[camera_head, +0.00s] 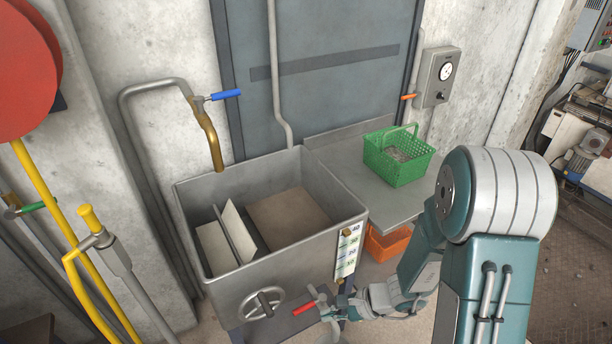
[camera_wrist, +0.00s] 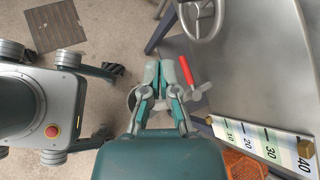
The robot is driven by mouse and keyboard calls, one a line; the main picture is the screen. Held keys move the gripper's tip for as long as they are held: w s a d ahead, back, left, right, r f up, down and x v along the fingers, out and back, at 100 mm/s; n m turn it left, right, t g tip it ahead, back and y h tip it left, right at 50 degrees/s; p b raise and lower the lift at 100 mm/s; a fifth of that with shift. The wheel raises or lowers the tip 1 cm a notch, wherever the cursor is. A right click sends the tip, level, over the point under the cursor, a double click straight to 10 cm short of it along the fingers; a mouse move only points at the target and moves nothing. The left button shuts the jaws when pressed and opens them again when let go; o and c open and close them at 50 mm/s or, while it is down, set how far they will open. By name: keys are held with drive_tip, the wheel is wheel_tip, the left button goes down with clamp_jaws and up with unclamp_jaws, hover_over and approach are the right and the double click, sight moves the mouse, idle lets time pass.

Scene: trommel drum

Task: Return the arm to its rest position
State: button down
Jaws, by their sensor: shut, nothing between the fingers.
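My arm (camera_head: 497,195) reaches down from the right in the head view, bent at a large teal and white joint. My gripper (camera_wrist: 160,72) is shut and empty in the wrist view, pointing down towards the floor. The valve with a red lever (camera_wrist: 186,70) is just right of the fingers there; whether they touch cannot be told. In the head view the red lever (camera_head: 304,308) shows beneath the tank's front right corner, left of my gripper, whose fingertips are hard to make out.
A steel tank (camera_head: 195,230) with a handwheel (camera_head: 262,303) and level scale (camera_head: 347,252) stands close by. A green basket (camera_head: 398,160) sits on the side shelf (camera_head: 330,146), above an orange crate (camera_head: 385,242). Open floor (camera_wrist: 105,35) lies left in the wrist view.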

drive_tip(key=s+d+r+n+t+h, duration=0.1)
drive_tip(key=s+d+r+n+h, duration=0.2)
drive_tip(key=r, duration=0.6)
drive_tip(key=s+d+r+n+t+h, duration=0.2)
drive_tip(key=r+n, duration=0.4)
drive_tip(key=r, duration=0.3)
drive_tip(key=s+d+r+n+t+h, duration=0.1)
drive_tip(key=s+d+r+n+h, duration=0.4)
drive_tip(key=r, duration=0.4)
drive_tip(key=shift+s+r+t, duration=0.25)
drive_tip(key=shift+r+t, duration=0.05)
drive_tip(key=shift+t, duration=0.1)
